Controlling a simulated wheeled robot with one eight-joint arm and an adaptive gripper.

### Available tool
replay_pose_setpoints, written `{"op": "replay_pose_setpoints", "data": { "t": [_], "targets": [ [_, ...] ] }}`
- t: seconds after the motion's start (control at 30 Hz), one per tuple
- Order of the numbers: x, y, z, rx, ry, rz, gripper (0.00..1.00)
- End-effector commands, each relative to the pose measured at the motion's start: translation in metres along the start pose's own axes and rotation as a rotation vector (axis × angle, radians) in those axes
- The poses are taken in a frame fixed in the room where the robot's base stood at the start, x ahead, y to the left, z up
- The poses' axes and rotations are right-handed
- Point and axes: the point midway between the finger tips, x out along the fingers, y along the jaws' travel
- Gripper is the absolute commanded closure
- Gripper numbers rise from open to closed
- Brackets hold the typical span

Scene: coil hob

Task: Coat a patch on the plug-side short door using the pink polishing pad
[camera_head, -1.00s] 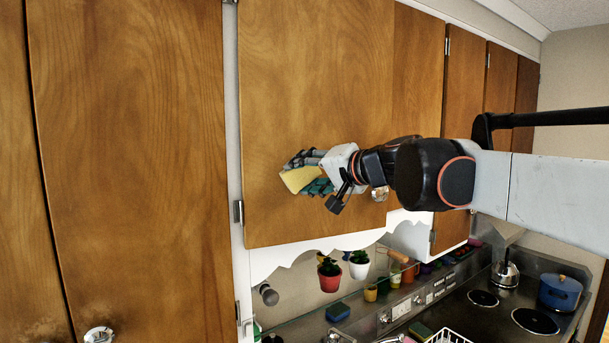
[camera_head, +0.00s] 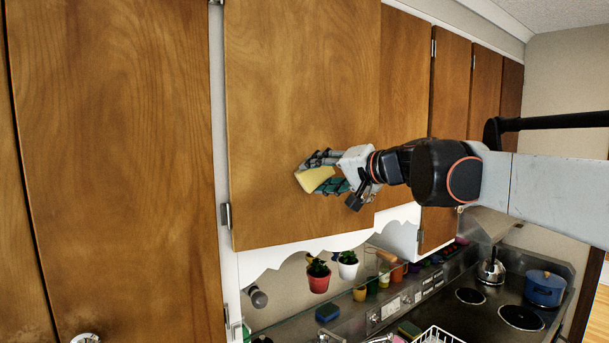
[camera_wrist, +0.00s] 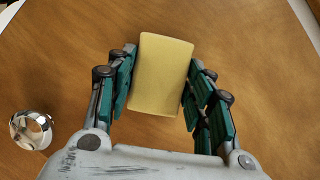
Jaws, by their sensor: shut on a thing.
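My gripper (camera_head: 325,173) is shut on a yellow pad (camera_head: 316,179), held in front of a wooden cabinet door (camera_head: 300,80). In the wrist view the pad (camera_wrist: 161,75) is a plain yellow block between the green-lined fingers (camera_wrist: 158,95), with the door's wood behind it. No pink shows on the held pad. I cannot tell whether the pad touches the door. A round metal knob (camera_wrist: 32,128) shows at the left of the wrist view. Which door is the plug-side short one is not clear; wall sockets (camera_head: 390,310) show below the cabinets.
More cabinet doors (camera_head: 450,90) run off to the right, and a tall door (camera_head: 115,150) stands at left. Below are potted plants (camera_head: 318,275), a dish rack (camera_head: 438,336), a kettle (camera_head: 491,272) and a blue pot (camera_head: 544,288) on the hob.

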Motion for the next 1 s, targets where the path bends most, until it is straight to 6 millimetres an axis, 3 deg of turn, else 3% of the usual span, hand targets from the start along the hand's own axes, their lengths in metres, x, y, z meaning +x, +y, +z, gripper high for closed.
{"op": "replay_pose_setpoints", "data": {
  "t": [0.73,1.0],
  "targets": [
    [-0.013,0.024,-0.035,0.000,0.001,0.000,0.71],
    [-0.014,0.016,-0.041,0.000,0.000,0.000,0.71]
  ]
}}
